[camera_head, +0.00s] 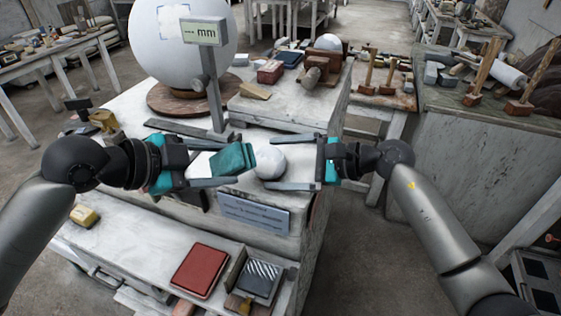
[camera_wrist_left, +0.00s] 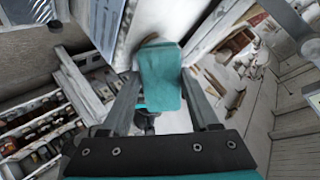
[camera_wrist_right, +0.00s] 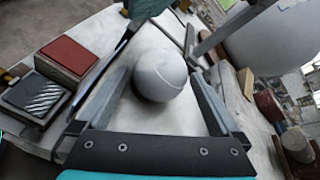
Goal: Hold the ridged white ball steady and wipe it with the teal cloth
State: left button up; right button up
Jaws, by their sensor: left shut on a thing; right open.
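The ridged white ball (camera_head: 270,163) sits on the white worktop (camera_head: 262,136), between my two grippers. It also shows in the right wrist view (camera_wrist_right: 160,74), between the open fingers of my right gripper (camera_wrist_right: 160,88), which do not appear to press on it. In the head view my right gripper (camera_head: 290,163) reaches in from the right, its fingers on either side of the ball. My left gripper (camera_wrist_left: 155,85) is shut on the teal cloth (camera_wrist_left: 160,78). In the head view the cloth (camera_head: 233,160) is just left of the ball; whether they touch is unclear.
A large white sphere (camera_head: 182,40) on a round wooden base (camera_head: 185,98) stands behind, with a "mm" display (camera_head: 203,32) on a post in front. A red box (camera_head: 200,270) and a striped block (camera_head: 260,279) lie on the lower shelf. A wood block (camera_head: 255,91) lies behind the ball.

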jog(key=shift+v, duration=3.5)
jog(key=shift+d, duration=0.1)
jog(key=v, duration=1.2)
jog(key=shift+f, duration=0.2)
